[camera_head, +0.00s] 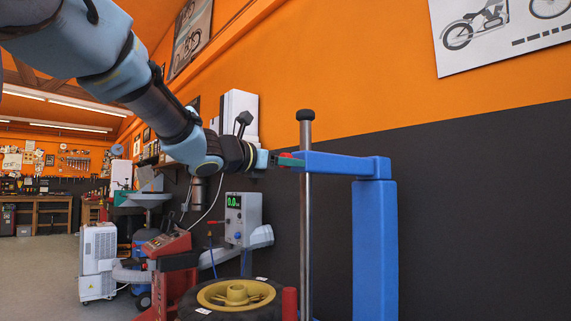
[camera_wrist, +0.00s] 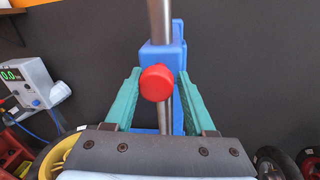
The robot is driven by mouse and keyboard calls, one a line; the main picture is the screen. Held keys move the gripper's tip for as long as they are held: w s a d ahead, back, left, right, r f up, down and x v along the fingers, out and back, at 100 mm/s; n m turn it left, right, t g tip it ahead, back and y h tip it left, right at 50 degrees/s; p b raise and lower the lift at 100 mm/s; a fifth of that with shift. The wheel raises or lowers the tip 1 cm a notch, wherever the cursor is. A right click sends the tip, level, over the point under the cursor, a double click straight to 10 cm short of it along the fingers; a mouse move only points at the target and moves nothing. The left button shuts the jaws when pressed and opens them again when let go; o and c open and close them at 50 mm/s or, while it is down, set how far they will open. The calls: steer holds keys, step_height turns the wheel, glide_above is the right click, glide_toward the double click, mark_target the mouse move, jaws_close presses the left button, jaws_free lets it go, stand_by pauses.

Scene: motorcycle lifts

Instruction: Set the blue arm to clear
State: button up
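The blue arm (camera_head: 340,165) reaches left from the top of a blue upright post (camera_head: 374,250). A vertical metal rod (camera_head: 306,220) with a black cap passes through the arm's free end. A red knob (camera_head: 291,161) is on that end. My gripper (camera_head: 273,160) is at the knob. In the wrist view the gripper (camera_wrist: 158,78) is open, its two teal fingers on either side of the red knob (camera_wrist: 157,83), with a visible gap on each side. The blue arm (camera_wrist: 160,53) shows behind the knob.
A grey box with a green display (camera_head: 243,218) is behind. The dark wall (camera_head: 480,220) at right is close behind the post.

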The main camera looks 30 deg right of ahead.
steer(key=shift+o, duration=0.7)
steer(key=shift+s+d, duration=0.15)
steer(key=shift+s, duration=0.25)
steer(key=shift+o, duration=1.3)
steer(key=shift+w, duration=0.15)
steer(key=b+v, duration=0.1)
steer(key=v, duration=1)
steer(key=shift+r, duration=0.1)
